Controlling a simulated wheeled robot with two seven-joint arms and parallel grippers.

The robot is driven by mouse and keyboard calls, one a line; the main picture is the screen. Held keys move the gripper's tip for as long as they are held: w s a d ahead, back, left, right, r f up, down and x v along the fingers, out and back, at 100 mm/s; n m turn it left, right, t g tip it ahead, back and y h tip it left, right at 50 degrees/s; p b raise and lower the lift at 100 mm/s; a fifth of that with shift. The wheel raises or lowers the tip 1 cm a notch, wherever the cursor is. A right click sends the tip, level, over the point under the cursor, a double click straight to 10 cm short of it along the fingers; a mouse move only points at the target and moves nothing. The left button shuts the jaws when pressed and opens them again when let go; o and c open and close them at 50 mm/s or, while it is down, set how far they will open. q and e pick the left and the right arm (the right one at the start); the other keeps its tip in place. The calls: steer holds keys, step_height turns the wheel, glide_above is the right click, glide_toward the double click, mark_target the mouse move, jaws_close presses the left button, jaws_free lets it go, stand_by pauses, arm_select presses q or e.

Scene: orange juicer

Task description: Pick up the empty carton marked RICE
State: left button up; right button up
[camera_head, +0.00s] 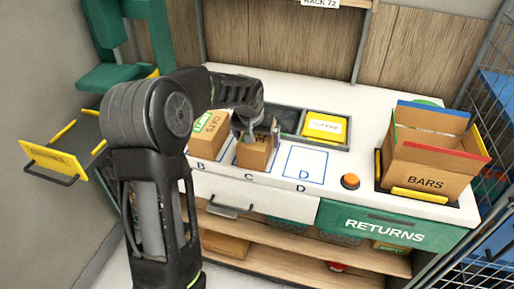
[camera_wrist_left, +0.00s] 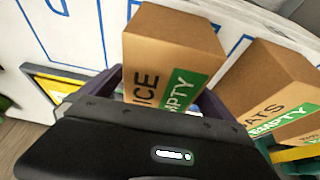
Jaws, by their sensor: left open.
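The RICE carton (camera_head: 253,157) is a brown box standing on the outlined spot C of the white counter. In the left wrist view the RICE carton (camera_wrist_left: 172,48) shows the letters "ICE" and a green EMPTY label; the first letter is hidden. My left gripper (camera_head: 257,134) reaches over this carton from above and covers its top part. In the wrist view my left gripper (camera_wrist_left: 160,92) is open, with dark fingers at either side of the carton's near end. I cannot tell whether they touch it. My right gripper is not in view.
The OATS carton (camera_head: 206,132), also with a green label, stands close beside on spot B. Outlined spot D (camera_head: 305,165) is empty. A grey tray with a yellow box (camera_head: 325,127) lies behind. An orange button (camera_head: 350,181) and an open BARS box (camera_head: 425,170) are to the right.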

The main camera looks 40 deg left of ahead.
mark_target(257, 149)
arm_select(q)
steer(key=shift+c, duration=0.3)
steer(key=c, duration=1.3)
steer(key=shift+c, duration=0.2)
step_height(257, 149, up, 10)
steer(key=b, duration=0.1)
stand_by(0.3)
